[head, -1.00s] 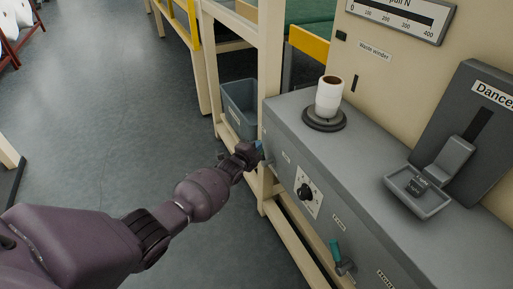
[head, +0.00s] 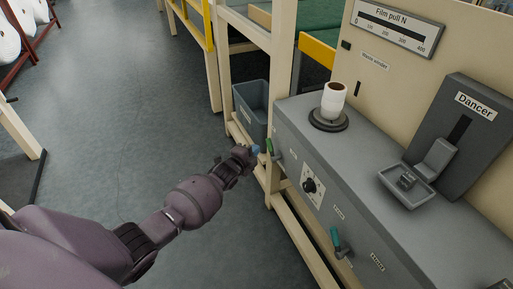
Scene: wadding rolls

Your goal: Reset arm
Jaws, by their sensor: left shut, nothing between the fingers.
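My left arm (head: 193,203) reaches in from the lower left, over the floor. A narrow gap seems to lie between the gripper and the lever. My right gripper is not in view.
A white roll (head: 333,101) stands on a dark round base on the cabinet top. A dial (head: 311,186) and a teal lever (head: 337,240) are on its front. A grey bin (head: 251,108) sits behind. The floor (head: 110,110) at left is open.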

